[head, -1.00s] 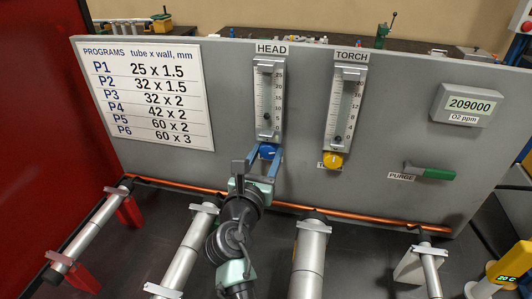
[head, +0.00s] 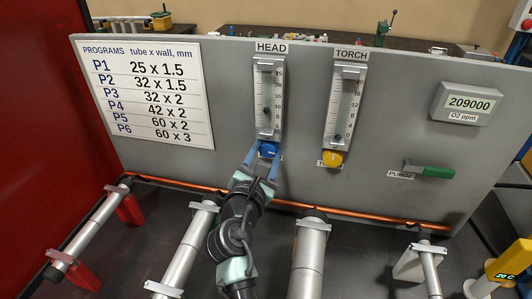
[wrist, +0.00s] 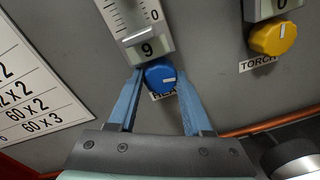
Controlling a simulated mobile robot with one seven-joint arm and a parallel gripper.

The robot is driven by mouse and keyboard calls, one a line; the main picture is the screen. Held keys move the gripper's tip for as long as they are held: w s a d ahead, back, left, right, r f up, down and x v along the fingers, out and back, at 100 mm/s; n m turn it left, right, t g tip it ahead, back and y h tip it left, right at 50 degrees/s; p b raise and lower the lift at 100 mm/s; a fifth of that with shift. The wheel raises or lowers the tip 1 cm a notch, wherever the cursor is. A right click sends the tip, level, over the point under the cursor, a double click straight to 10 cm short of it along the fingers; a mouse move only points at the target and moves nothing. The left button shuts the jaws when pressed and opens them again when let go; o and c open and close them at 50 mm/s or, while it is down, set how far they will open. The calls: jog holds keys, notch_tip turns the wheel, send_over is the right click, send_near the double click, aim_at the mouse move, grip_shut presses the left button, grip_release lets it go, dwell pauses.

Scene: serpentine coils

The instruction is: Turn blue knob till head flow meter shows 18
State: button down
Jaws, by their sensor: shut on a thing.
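The blue knob (head: 267,150) sits at the bottom of the HEAD flow meter (head: 268,95) on the grey panel. My gripper (head: 264,157) has its two blue fingers on either side of the knob, shut on it. In the head view the dark float (head: 267,111) stands low in the HEAD tube. The HEAD label below the knob is partly hidden by my gripper.
The TORCH flow meter (head: 344,105) with its yellow knob (head: 332,159) stands close to the right. A green PURGE lever (head: 438,172) and an O2 display (head: 467,104) reading 209000 are farther right. A copper pipe (head: 190,188) runs low along the panel.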

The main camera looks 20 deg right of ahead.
jog(key=shift+c, duration=1.6)
grip_release()
jog(key=v, duration=1.3)
jog(key=shift+b, duration=0.4)
